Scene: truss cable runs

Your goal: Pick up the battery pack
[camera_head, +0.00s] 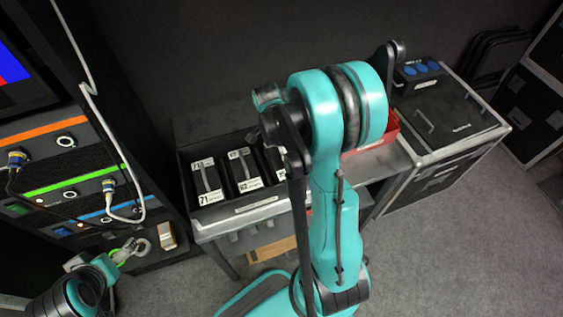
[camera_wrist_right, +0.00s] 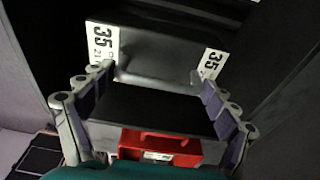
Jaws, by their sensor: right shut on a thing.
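A dark battery pack (camera_wrist_right: 165,55) with white labels reading 35 sits between the fingers of my right gripper (camera_wrist_right: 155,95) in the right wrist view. The gripper is shut on it, one finger at each side. In the head view my teal right arm hides this gripper and its pack. Other battery packs (camera_head: 207,180) with white number labels, one reading 71, stand in a black tray (camera_head: 240,207) on the bench. My left gripper (camera_head: 136,251) is low at the left, by the rack; its jaw opening is too small to judge.
A red bin (camera_head: 385,133) is partly behind my right arm; a red container (camera_wrist_right: 160,146) shows in the wrist view. A black case (camera_head: 450,120) stands right of the bench, with a blue-topped box (camera_head: 418,72) on it. The rack (camera_head: 70,150) has hanging cables. Grey floor (camera_head: 440,250) is clear at lower right.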

